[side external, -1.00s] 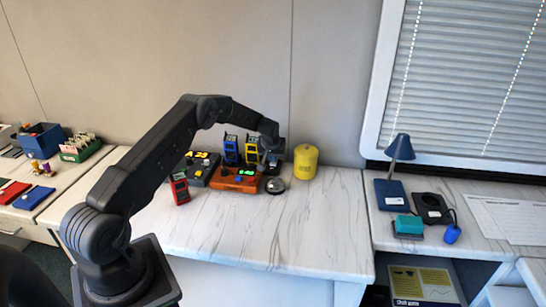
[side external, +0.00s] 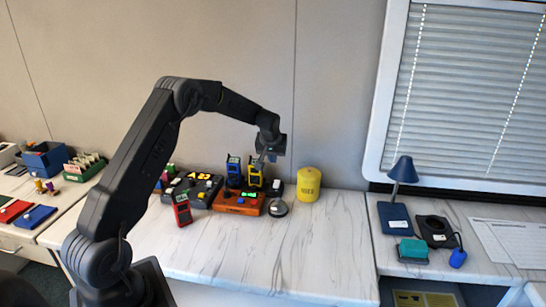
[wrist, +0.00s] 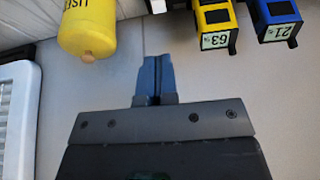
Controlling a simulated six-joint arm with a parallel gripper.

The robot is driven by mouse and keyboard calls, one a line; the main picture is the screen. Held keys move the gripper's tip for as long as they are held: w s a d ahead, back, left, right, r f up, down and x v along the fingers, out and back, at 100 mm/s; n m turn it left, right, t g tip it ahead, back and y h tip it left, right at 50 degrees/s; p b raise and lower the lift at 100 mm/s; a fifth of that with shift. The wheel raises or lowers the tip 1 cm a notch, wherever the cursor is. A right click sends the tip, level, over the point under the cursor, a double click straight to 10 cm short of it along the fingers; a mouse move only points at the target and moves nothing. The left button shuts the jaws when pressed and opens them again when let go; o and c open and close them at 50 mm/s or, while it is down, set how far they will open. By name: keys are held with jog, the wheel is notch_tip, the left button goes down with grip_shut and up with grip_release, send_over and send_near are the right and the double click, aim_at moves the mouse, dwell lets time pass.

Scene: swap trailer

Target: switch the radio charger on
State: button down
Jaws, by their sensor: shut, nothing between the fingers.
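The orange box (side external: 226,206) with a small green light and a blue button sits on the marble-look counter. I take it to be the radio charger, but cannot be sure. A blue radio (side external: 233,172) and a yellow radio (side external: 254,174) stand upright at it; in the wrist view the yellow one (wrist: 214,22) reads 63 and the blue one (wrist: 277,18) reads 21. My gripper (side external: 270,157) is raised near the yellow radio, above the counter. In the wrist view my fingers (wrist: 153,77) are together and empty. I cannot tell the switch's state.
A yellow canister (side external: 308,186) stands right of the box, with a round grey-black item (side external: 277,209) between. A black box with lit yellow digits (side external: 190,192) and a red device (side external: 182,211) are left. The counter's front right is clear.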

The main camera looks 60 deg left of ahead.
aim_at(276, 183)
jog(key=shift+r, duration=0.2)
jog(key=shift+w+a+r, duration=0.15)
jog(key=shift+w+a, duration=0.2)
jog(key=shift+a, duration=0.05)
jog(key=x, duration=1.4)
jog(key=shift+s+d, duration=0.15)
jog(key=shift+s, duration=0.05)
